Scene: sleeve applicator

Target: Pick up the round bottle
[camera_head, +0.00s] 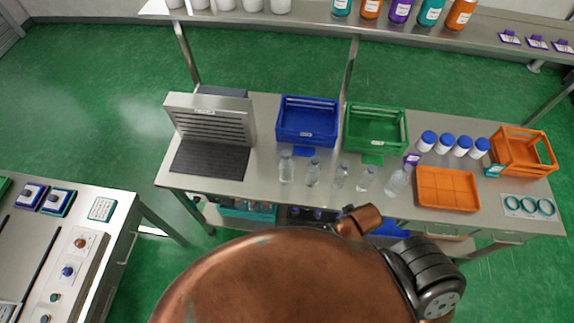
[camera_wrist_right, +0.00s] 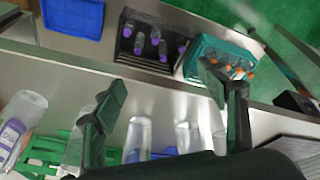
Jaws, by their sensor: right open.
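Several clear bottles stand in a row on the metal table in the head view, from a bottle (camera_head: 286,167) at the left to one (camera_head: 397,181) at the right that looks tilted. I cannot tell which is the round bottle. In the right wrist view, clear bottles (camera_wrist_right: 137,138) (camera_wrist_right: 187,137) show beyond and between the fingers, and a bottle with a purple label (camera_wrist_right: 14,130) is at the left edge. My right gripper (camera_wrist_right: 163,82) is open with nothing between its fingertips; its fingers partly cover some bottles. My left gripper is not in view.
Behind the row are a blue crate (camera_head: 307,138) and a green crate (camera_head: 376,146); a grey slotted stand (camera_head: 212,125) is at left. White blue-capped bottles, an orange tray (camera_head: 447,204) and an orange crate (camera_head: 523,170) are at right. A lower shelf holds black (camera_wrist_right: 127,47) and teal crates.

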